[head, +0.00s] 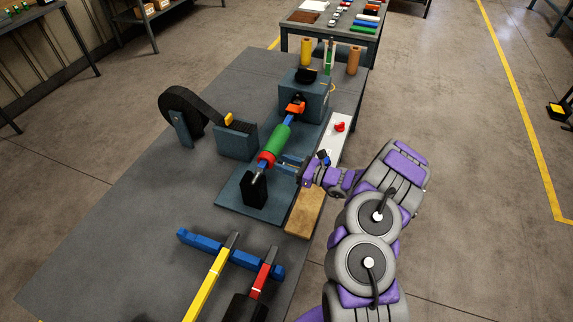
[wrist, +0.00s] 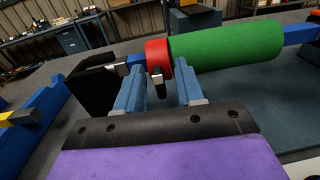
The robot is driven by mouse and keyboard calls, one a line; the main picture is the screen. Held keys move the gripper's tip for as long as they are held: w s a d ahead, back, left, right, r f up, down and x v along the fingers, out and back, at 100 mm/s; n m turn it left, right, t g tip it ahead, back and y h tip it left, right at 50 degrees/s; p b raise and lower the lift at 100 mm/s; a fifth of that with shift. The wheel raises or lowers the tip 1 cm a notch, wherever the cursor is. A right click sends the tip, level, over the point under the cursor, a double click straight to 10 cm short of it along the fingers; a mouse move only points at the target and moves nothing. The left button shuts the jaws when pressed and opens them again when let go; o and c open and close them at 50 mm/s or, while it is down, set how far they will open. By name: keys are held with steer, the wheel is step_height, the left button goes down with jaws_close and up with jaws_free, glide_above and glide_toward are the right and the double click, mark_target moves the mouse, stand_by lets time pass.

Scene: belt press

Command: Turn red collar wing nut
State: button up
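The red collar (wrist: 158,52) sits on a blue bar beside a green roller (wrist: 226,52); it also shows in the head view (head: 266,159). A small dark piece, which looks like its wing nut (wrist: 158,80), hangs below the collar's near face. My gripper (wrist: 156,72) is open, with its two blue-grey fingers apart on either side of this piece. I see gaps on both sides, and the fingertips are close to the collar. In the head view my gripper (head: 291,163) reaches in from the right; the wing nut is too small to make out there.
A black end support (head: 256,188) holds the bar's near end. A blue block (head: 304,95) stands at the far end. A red button (head: 340,127) on a white plate and a wooden block (head: 305,212) lie right. Yellow and red-handled tools (head: 207,284) lie in front.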

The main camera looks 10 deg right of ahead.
steer(key=shift+a, duration=0.2)
steer(key=shift+c, duration=0.8)
jaws_close()
